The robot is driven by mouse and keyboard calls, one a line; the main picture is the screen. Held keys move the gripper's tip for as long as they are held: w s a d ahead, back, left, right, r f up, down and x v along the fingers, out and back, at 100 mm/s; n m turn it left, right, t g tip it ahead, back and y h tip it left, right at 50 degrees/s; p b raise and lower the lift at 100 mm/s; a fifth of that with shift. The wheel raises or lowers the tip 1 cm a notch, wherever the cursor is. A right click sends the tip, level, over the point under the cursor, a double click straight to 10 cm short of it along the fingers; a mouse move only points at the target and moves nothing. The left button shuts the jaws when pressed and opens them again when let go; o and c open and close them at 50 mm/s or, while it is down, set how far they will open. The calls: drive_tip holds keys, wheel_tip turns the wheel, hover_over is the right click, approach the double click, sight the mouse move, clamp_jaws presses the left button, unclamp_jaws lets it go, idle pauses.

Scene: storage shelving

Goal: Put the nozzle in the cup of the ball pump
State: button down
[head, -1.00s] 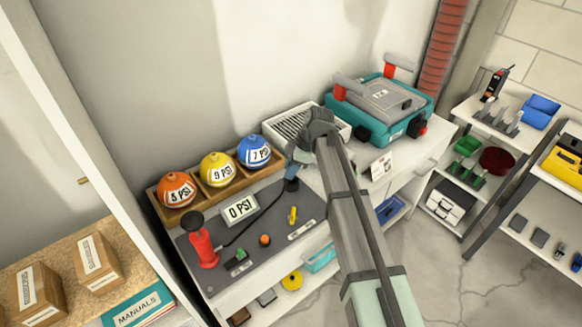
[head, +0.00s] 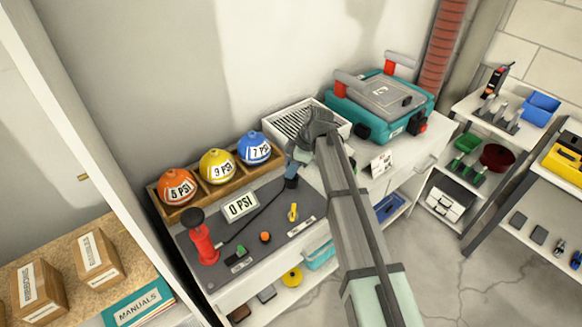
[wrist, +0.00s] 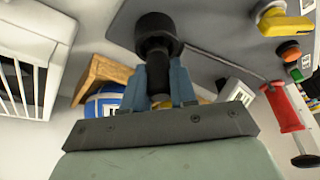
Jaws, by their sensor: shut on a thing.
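The ball pump (head: 203,243) is red with a black handle and stands at the left of the dark grey mat (head: 275,225). A thin black hose (head: 255,218) runs from it to my gripper (head: 292,174) at the mat's back right. In the wrist view, my gripper (wrist: 158,92) has its blue fingers shut on the black nozzle (wrist: 158,75). A wider black round piece (wrist: 155,30) lies beyond the fingertips. I cannot tell whether that piece is the cup or the nozzle's own end. In the head view this spot is small and dark.
A wooden tray (head: 160,205) holds orange, yellow and blue balls behind the mat. A 0 PSI sign (head: 240,206), yellow lever (head: 293,212), orange button (head: 265,237) and green switch (head: 241,251) are on the mat. A white slatted crate (head: 285,125) and teal case (head: 380,110) stand right.

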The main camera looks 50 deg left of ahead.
drive_tip(key=shift+f, duration=0.75)
idle(0.4)
drive_tip(key=c, duration=1.1)
unclamp_jaws()
drive_tip(key=shift+d, duration=0.1)
drive_tip(key=shift+r, duration=0.1)
drive_tip(key=shift+o, duration=1.4)
drive_tip(key=shift+r, duration=3.95)
